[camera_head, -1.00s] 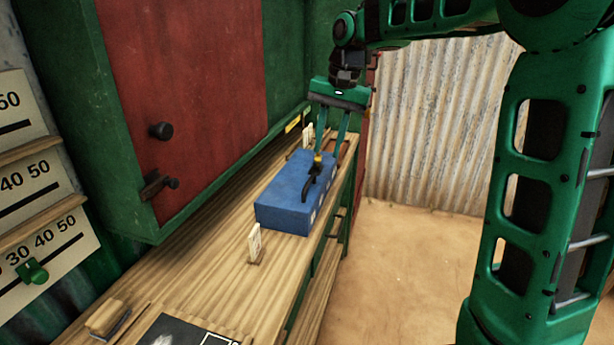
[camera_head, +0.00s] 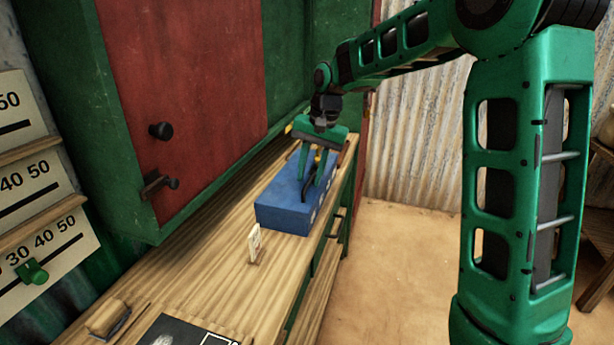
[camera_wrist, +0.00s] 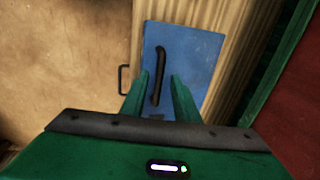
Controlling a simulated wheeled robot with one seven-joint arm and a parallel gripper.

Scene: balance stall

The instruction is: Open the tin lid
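The tin is a blue box (camera_head: 282,207) standing on the wooden counter, with a black handle along its closed lid. The handle (camera_wrist: 159,76) shows in the wrist view, running lengthwise on the blue lid (camera_wrist: 190,50). My gripper (camera_head: 314,185) is over the lid, pointing down, its two green fingers apart. In the wrist view my gripper (camera_wrist: 155,80) has one finger on each side of the handle's near part. I cannot tell whether the fingers touch the handle or lid.
A small upright card (camera_head: 255,243) stands on the wooden counter (camera_head: 215,262) in front of the tin. A green cabinet with a red door (camera_head: 190,90) rises along the counter's left side. The sandy floor (camera_head: 390,265) to the right is open.

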